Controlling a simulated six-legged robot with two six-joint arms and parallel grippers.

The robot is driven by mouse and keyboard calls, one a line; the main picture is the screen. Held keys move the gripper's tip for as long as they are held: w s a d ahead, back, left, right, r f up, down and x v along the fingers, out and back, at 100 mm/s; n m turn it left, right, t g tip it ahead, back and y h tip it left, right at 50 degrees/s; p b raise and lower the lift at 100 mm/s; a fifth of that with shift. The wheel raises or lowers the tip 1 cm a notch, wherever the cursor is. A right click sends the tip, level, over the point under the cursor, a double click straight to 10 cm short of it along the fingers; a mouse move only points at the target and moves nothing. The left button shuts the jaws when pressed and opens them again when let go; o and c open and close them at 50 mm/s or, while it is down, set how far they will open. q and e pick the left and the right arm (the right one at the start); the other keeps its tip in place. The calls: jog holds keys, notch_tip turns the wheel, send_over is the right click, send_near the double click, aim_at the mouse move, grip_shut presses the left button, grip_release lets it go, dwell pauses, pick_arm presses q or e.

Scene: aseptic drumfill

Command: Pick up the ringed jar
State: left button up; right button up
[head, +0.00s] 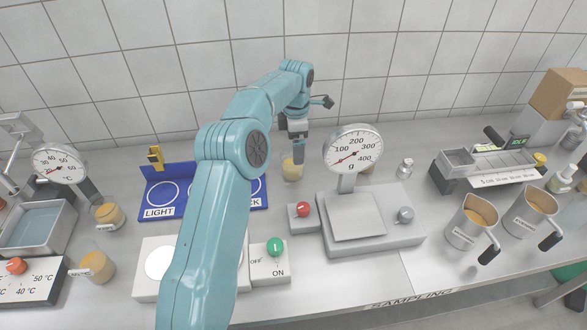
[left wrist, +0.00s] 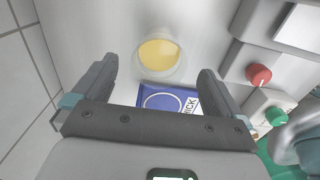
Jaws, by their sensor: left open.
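A small clear jar with yellow contents (head: 292,170) stands on the bench behind the blue board, left of the dial scale. It also shows in the left wrist view (left wrist: 159,54), ahead of and between my finger ends. I cannot make out a ring marking on it. My left gripper (head: 298,154) points down over this jar, with its fingers spread to either side in the left wrist view (left wrist: 157,72). It is open and holds nothing; I cannot tell whether a finger touches the jar. My right gripper is not in view.
The dial scale (head: 357,217) stands close right of the jar. The blue board (head: 164,212) lies to the left, partly hidden by my arm. Other jars (head: 108,214) (head: 97,266) stand at far left. Two metal jugs (head: 470,222) (head: 528,211) stand at right. A tiled wall is behind.

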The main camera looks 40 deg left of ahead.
pick_arm(q)
jog(key=f, duration=0.2)
jog(key=f+p, duration=0.1)
jog(key=f, duration=0.3)
jog(key=shift+s+a, duration=0.3)
jog(key=shift+s+f, duration=0.1)
jog(key=shift+f, duration=0.35)
jog(key=c, duration=1.1)
